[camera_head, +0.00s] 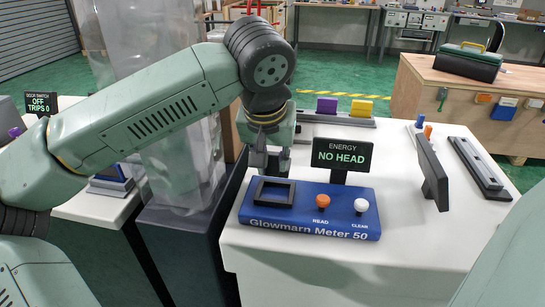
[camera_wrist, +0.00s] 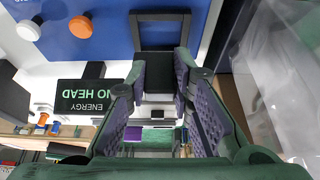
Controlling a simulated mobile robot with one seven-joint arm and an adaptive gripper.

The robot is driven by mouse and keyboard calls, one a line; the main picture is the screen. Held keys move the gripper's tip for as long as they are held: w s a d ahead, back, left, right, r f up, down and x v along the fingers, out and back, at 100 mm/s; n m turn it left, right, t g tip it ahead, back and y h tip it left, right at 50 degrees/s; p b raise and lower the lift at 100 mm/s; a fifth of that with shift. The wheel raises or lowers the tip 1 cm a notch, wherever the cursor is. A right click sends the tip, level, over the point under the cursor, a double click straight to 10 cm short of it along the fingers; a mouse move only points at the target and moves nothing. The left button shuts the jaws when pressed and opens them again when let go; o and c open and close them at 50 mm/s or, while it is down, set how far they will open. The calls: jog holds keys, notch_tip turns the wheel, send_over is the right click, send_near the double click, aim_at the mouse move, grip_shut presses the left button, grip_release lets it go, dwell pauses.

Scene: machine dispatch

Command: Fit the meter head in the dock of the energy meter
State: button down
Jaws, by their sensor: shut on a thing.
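The energy meter (camera_head: 300,225) is a blue box labelled Glowmarn Meter 50 on a white counter. Its dock (camera_head: 273,204) is a raised black square frame at the box's left end, and the bay inside looks empty. The dock (camera_wrist: 160,50) shows at the top of the wrist view, ahead of my fingertips. The meter's screen (camera_head: 341,156) reads NO HEAD. My gripper (camera_head: 270,165) points down just behind the dock. In the wrist view its purple-padded fingers are shut on a dark block (camera_wrist: 158,77), apparently the meter head.
An orange READ button (camera_head: 323,201) and a white CLEAR button (camera_head: 361,205) sit right of the dock. A dark upright panel (camera_head: 432,173) stands farther right. A rack with purple (camera_head: 327,105) and yellow blocks is behind. A clear plastic sheet (camera_head: 175,110) hangs at left.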

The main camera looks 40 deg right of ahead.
aim_at(272, 175)
jog(key=shift+f+b, duration=1.55)
jog(key=shift+f, duration=0.8)
jog(key=shift+f+b, duration=1.15)
jog(key=shift+f, duration=0.15)
jog(key=c, duration=1.3)
grip_release()
jog(key=shift+r, duration=0.1)
jog(key=v, duration=1.2)
